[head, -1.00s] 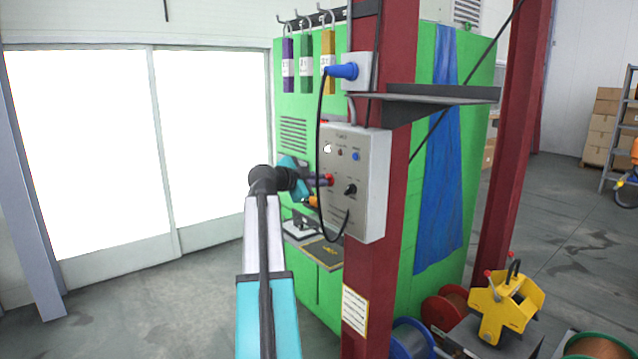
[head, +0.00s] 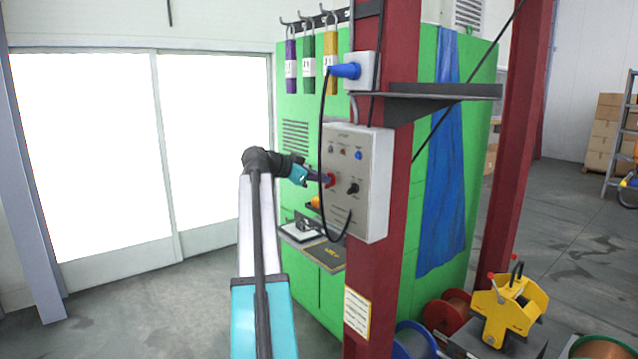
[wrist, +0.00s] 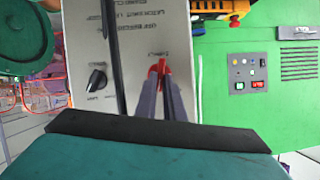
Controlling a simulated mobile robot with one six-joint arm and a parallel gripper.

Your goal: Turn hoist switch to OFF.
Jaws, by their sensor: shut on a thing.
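A grey control box (head: 372,215) is mounted on a dark red column. A red rotary switch (head: 330,181) is on its front, to the left of a black knob (head: 353,188). My gripper (head: 326,179) reaches it from the left. In the wrist view my gripper (wrist: 159,76) is shut on the red switch (wrist: 162,66), its narrow fingers covering part of the handle. The black knob (wrist: 97,80) also shows there, turned at a slant. The labels are too small or blurred to tell which one reads hoist or OFF.
A black cable (head: 321,130) hangs from a blue plug (head: 345,71) across the box front, close to my gripper. A shelf (head: 430,91) juts out above the box. A green cabinet (head: 300,110) stands behind. Open floor lies at the left.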

